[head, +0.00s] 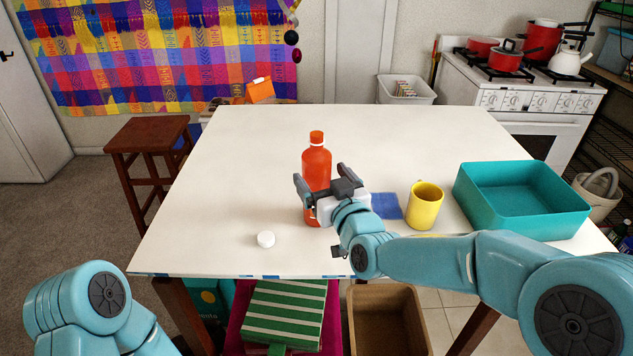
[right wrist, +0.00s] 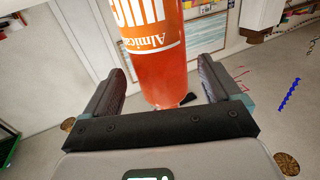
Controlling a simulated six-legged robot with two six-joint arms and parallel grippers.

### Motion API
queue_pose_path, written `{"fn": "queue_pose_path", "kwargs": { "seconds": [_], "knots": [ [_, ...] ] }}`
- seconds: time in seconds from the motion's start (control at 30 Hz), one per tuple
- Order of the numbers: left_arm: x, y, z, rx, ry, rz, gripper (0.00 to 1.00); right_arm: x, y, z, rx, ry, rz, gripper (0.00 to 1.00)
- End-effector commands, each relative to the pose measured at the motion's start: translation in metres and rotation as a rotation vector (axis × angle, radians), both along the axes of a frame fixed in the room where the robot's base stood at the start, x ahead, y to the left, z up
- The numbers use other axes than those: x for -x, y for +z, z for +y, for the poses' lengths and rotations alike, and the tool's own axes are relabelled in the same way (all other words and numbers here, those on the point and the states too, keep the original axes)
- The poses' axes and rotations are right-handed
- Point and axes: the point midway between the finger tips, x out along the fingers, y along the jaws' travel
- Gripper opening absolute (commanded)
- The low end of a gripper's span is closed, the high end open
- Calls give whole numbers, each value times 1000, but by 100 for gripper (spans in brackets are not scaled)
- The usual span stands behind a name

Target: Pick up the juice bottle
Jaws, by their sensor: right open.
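The juice bottle (head: 317,158) is orange-red with an orange cap and stands upright on the white table. My right gripper (head: 321,178) is open at the bottle, with one finger on each side of it. In the right wrist view the bottle (right wrist: 156,60) with white lettering shows between the two spread fingers (right wrist: 163,80), with a gap on both sides. The gripper hides part of the bottle's lower half in the head view. My left arm shows at the lower left, but its gripper is out of view.
A yellow mug (head: 425,207) and a teal crate (head: 520,200) stand right of the bottle. A blue cloth (head: 387,206) lies beside the mug. The table's left and back are clear.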

Motion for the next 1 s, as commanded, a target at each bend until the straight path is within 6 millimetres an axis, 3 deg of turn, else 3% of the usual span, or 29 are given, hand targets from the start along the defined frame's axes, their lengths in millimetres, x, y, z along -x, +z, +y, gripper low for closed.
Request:
{"fn": "queue_pose_path", "kwargs": {
  "seconds": [0.3, 0.6, 0.8, 0.87, 1.0],
  "knots": [
    [0, 21, 0, 0, 0, 0, 61, -44, -3, 19, 0, 0, 1, 91],
    [0, 20, 0, 0, 0, 0, 61, -49, -5, 20, 0, 0, 0, 91],
    [0, 20, 0, 0, 0, 0, 61, -49, -5, 20, 0, 0, 0, 26],
    [0, 20, 0, 0, 0, 0, 61, -49, -3, 20, -1, 0, -3, 13],
    [0, 20, 0, 0, 0, 0, 61, -49, -3, 20, -1, 0, -2, 13]
  ]
}}
